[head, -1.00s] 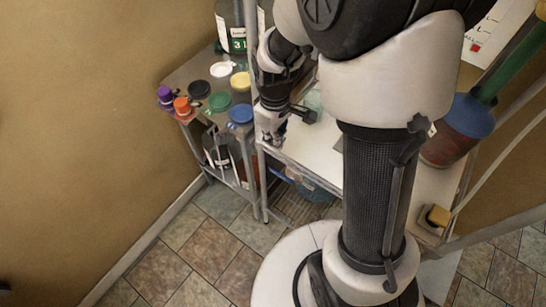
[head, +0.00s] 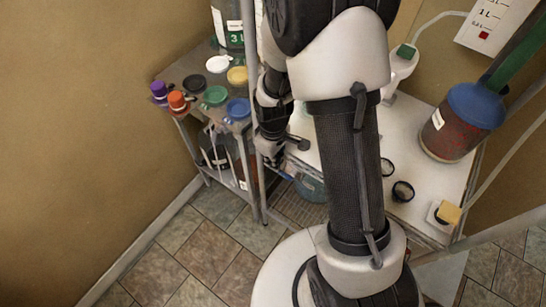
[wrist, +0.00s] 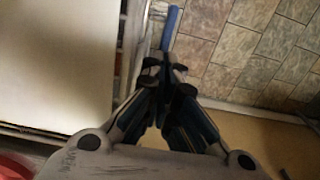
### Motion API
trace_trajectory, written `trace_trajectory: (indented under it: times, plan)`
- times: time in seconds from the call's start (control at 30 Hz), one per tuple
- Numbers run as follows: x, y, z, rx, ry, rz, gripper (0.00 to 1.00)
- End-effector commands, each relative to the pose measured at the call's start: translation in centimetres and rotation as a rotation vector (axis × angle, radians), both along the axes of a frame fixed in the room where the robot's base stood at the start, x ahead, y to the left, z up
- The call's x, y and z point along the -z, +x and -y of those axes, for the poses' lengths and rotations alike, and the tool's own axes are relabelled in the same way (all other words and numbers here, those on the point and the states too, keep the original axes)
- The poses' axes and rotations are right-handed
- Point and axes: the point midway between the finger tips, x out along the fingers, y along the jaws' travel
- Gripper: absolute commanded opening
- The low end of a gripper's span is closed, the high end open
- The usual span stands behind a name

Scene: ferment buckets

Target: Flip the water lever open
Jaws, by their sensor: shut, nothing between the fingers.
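My gripper (head: 270,158) is at the front left corner of the white table, beside the shelf post, with its fingers pointing down. In the wrist view my gripper (wrist: 165,68) has its fingers together and empty. A narrow blue bar (wrist: 172,22) shows just past the fingertips in the wrist view. It looks like a lever handle, but I cannot tell for sure, nor whether the fingers touch it. In the head view I cannot make out a lever at the gripper; my arm and the post hide part of that spot.
A small shelf (head: 190,67) with coloured lids stands left of the post (head: 256,190). A blue basin (head: 311,188) is under the table. Tiled floor is free in front.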

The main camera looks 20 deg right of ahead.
Motion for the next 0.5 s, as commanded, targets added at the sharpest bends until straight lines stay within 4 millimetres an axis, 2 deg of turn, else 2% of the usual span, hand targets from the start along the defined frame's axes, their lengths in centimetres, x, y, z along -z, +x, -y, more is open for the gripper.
trace_trajectory:
  times: [0.33,0.5]
  plan:
    - [0.2,0.1,-0.1,0.000,0.000,0.000,0.00]
    - [2.2,0.7,-0.6,-0.002,0.001,-0.002,0.00]
